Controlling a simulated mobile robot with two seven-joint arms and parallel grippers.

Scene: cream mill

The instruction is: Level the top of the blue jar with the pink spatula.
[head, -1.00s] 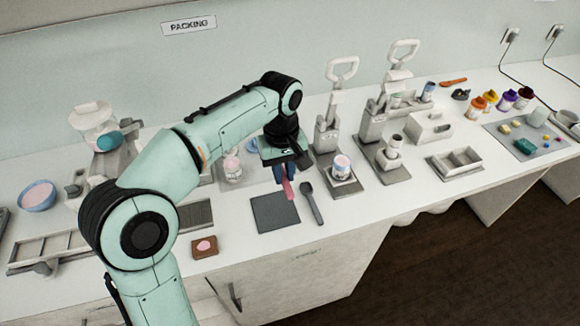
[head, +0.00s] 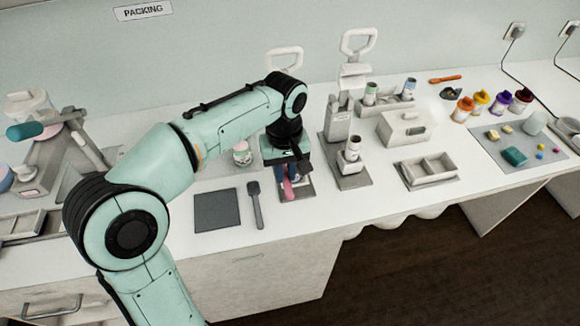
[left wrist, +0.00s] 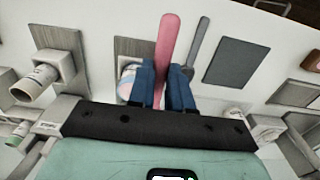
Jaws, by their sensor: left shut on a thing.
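My left gripper (head: 287,180) points down over the bench and is shut on the pink spatula (head: 289,188). In the left wrist view the pink spatula (left wrist: 166,45) sticks out between the blue fingers (left wrist: 166,90). A jar with a pale pink and bluish look (left wrist: 128,82) stands on a grey stand beside the fingers, partly covered by one of them. I cannot tell surely that it is the blue jar. In the head view my gripper hides it; whether the spatula touches it is unclear. My right gripper is not in view.
A dark mat (head: 219,210) and a dark grey spatula (head: 254,205) lie left of my gripper. A press (head: 352,95) and a stand with a white cup (head: 352,152) are close on the right. Another jar (head: 242,153) stands behind. The front edge is near.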

